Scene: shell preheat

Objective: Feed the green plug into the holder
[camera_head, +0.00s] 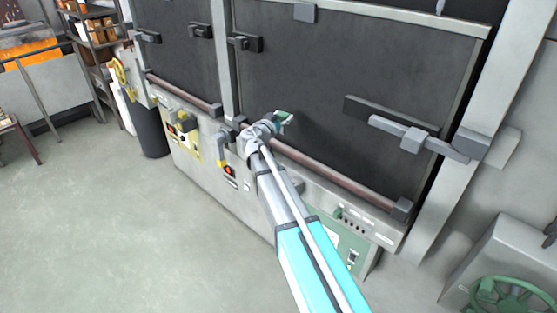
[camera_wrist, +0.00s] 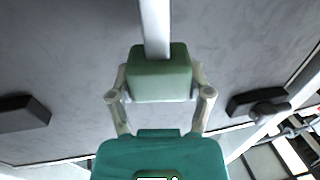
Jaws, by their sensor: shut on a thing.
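The dark teal block low in the wrist view seems to be part of my gripper. I cannot tell which thing is the holder.
A reddish rail (camera_head: 330,177) runs along the furnace front below the right door (camera_head: 360,70). A grey latch bar (camera_head: 405,133) sticks out at right. Control panels with switches and a green panel (camera_head: 350,245) lie below. A green handwheel (camera_head: 510,297) is at lower right. The left floor (camera_head: 90,230) is clear.

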